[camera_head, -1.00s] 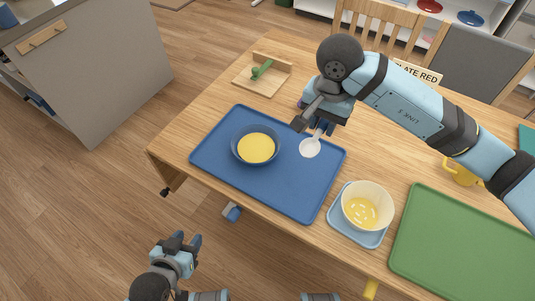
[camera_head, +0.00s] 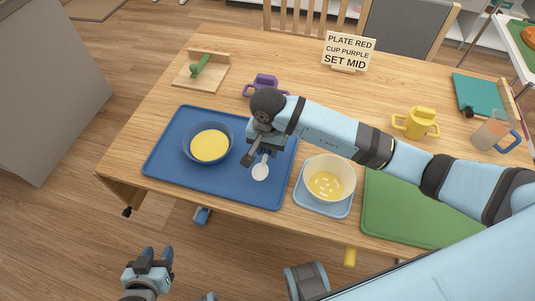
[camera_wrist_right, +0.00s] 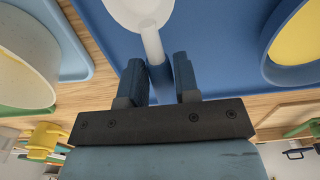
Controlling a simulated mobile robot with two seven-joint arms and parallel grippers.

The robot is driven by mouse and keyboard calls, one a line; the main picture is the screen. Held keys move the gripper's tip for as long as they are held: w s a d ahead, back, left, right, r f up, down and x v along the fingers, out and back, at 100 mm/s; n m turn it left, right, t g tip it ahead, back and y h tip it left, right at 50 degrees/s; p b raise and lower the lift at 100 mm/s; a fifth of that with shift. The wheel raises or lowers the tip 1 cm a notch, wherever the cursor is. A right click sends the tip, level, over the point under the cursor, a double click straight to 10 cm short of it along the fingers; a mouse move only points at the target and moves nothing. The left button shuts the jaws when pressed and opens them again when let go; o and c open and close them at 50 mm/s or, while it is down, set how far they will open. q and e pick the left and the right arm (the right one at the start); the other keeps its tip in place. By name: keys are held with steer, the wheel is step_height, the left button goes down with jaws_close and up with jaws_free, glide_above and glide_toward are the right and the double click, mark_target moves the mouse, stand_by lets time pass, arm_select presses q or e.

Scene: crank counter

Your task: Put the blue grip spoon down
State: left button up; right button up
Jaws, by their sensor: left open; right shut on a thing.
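The blue grip spoon shows its pale bowl (camera_head: 260,172) over the right part of the blue tray (camera_head: 190,188), right of the dark blue bowl (camera_head: 187,150) with yellow contents. My right gripper (camera_head: 257,157) is shut on its handle. In the right wrist view the spoon's white bowl and shaft (camera_wrist_right: 152,42) run up from between the right gripper's fingers (camera_wrist_right: 160,78); its grip is mostly hidden between them. I cannot tell whether the spoon touches the tray. My left gripper (camera_head: 150,262) is open and empty, low in front of the table.
A cream bowl (camera_head: 330,168) with yellow contents stands on a light blue tray (camera_head: 322,207). A green tray (camera_head: 395,215) is at right. Purple (camera_head: 265,85) and yellow (camera_head: 415,123) cups, a sign (camera_head: 349,53) and a wooden stand (camera_head: 200,72) stand behind. The blue tray's front part is bare.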

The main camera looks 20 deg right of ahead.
mark_target(268, 161)
steer(key=shift+f, duration=1.7)
steer(key=shift+f+b, duration=0.25)
steer(key=shift+b, duration=0.05)
steer(key=o, duration=0.9)
steer(key=shift+o, duration=0.2)
steer(key=shift+r, duration=0.1)
